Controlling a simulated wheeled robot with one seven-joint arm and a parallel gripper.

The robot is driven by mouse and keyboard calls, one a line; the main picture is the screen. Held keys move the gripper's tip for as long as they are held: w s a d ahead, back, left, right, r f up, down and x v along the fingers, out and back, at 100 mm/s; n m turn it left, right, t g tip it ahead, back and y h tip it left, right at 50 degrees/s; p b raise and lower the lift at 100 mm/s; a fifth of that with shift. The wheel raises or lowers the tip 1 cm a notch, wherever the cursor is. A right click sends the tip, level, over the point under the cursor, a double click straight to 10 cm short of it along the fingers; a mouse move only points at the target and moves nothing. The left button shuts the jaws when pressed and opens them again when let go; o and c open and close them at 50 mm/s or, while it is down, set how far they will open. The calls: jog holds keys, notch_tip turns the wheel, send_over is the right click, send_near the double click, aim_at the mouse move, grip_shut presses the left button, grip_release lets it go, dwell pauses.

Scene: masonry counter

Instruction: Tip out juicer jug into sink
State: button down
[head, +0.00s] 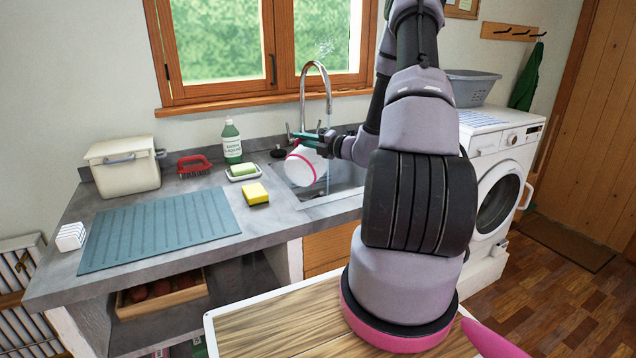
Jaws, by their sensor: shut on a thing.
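The juicer jug (302,167), white with a pink-red band, is tilted over the left part of the sink. My gripper (312,141) is shut on the jug at its upper right side. The metal sink (343,187) is set into the grey counter, partly hidden by the jug and my arm. A tall curved chrome tap (329,92) stands behind the jug. The jug's inside and anything in it cannot be made out.
A yellow sponge (255,193), soap dish (244,172), green bottle (232,141), red brush (193,165) and cream bin (124,165) stand left of the sink. A ribbed blue-grey mat (160,229) covers the front left counter. A washing machine (500,175) stands right.

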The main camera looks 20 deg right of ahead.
jog(key=s+a+f+n, duration=0.4)
jog(key=a+n, duration=0.3)
jog(key=s+a+f+n, duration=0.4)
jog(key=s+a+n, duration=0.1)
jog(key=a+n, duration=0.3)
jog(key=shift+a+b, duration=0.25)
jog(key=shift+b, duration=0.1)
dwell(0.3)
jog(key=shift+d, duration=0.1)
dwell(0.8)
